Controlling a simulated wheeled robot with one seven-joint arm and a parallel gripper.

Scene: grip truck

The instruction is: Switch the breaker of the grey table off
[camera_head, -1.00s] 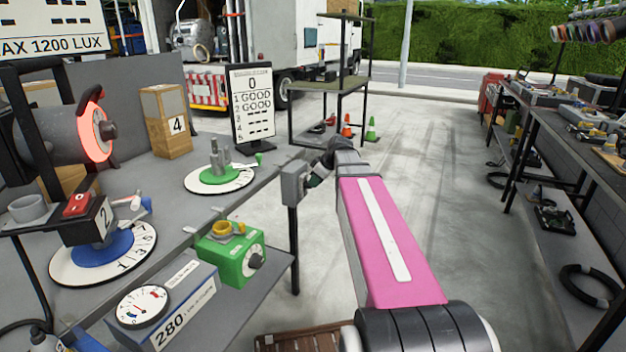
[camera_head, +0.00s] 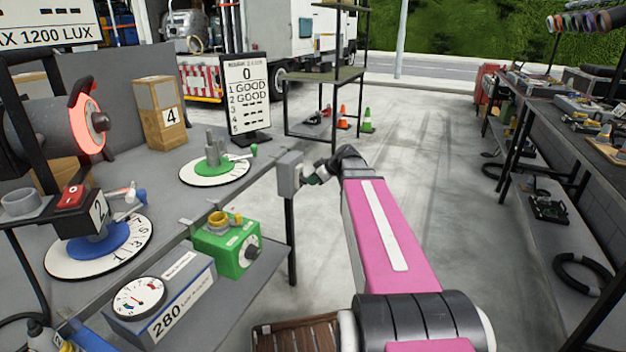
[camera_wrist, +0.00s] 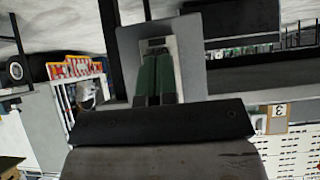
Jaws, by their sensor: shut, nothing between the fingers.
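The breaker is a grey box (camera_head: 289,175) at the right edge of the grey table (camera_head: 170,205), above a dark leg. In the wrist view its grey face (camera_wrist: 190,75) with a pale inset plate lies straight ahead of my fingers. My gripper (camera_head: 313,178) is just right of the box in the head view. In the wrist view its two dark green fingers (camera_wrist: 156,58) are together, with nothing between them, and overlap the plate. They hide much of it, so the switch position and any contact cannot be told.
On the table are a green dial stand (camera_head: 213,160), a score board (camera_head: 248,100) and a numbered blue dial (camera_head: 100,248). A green box (camera_head: 228,245) sits on the lower shelf. Open floor (camera_head: 440,180) lies right of my arm, before another bench (camera_head: 560,130).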

